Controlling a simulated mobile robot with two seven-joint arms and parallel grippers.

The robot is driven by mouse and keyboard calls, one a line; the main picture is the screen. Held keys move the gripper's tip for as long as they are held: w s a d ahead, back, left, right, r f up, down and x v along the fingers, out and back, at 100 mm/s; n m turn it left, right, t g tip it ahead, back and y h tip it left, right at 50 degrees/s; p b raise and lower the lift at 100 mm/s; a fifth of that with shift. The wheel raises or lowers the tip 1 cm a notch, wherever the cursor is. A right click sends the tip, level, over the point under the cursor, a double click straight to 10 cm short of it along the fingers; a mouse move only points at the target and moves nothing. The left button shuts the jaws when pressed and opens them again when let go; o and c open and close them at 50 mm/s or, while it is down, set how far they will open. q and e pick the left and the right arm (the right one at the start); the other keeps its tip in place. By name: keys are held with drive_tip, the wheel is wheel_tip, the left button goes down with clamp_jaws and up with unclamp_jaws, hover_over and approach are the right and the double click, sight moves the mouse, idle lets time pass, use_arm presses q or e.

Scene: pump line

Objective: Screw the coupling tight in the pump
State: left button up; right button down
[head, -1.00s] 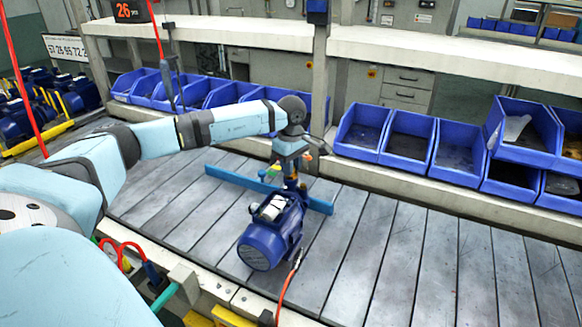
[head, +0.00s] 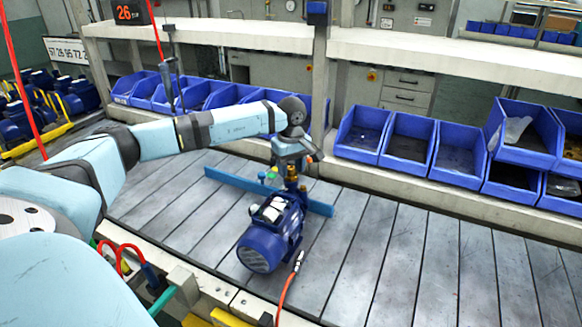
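The blue pump (head: 272,236) lies on the slatted conveyor, with its round ribbed end toward me and light-coloured parts on its top. A brass-coloured coupling (head: 292,178) stands upright at the pump's far end. My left gripper (head: 289,163) points down right above the coupling, at its top end. The fingers are small and partly hidden, so I cannot tell whether they grip the coupling or sit open around it. Small green marks show just left of the gripper. My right gripper is not in view.
A blue bar (head: 232,181) lies across the conveyor (head: 400,262) behind the pump. Blue bins (head: 408,140) line the far ledge. A red hose (head: 288,287) ends close to the pump's right side. The conveyor to the right is clear.

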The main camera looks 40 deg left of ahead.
use_arm(q)
drive_tip(key=shift+f, duration=0.1)
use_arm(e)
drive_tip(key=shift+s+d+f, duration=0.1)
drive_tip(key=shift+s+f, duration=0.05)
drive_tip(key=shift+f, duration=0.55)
use_arm(q)
drive_tip(key=shift+n, duration=1)
drive_tip(key=shift+n+p, duration=0.35)
drive_tip(key=shift+n, duration=0.45)
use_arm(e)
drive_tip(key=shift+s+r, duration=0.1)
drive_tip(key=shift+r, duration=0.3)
use_arm(q)
drive_tip(key=shift+n+p, duration=0.3)
drive_tip(key=shift+n, duration=1.4)
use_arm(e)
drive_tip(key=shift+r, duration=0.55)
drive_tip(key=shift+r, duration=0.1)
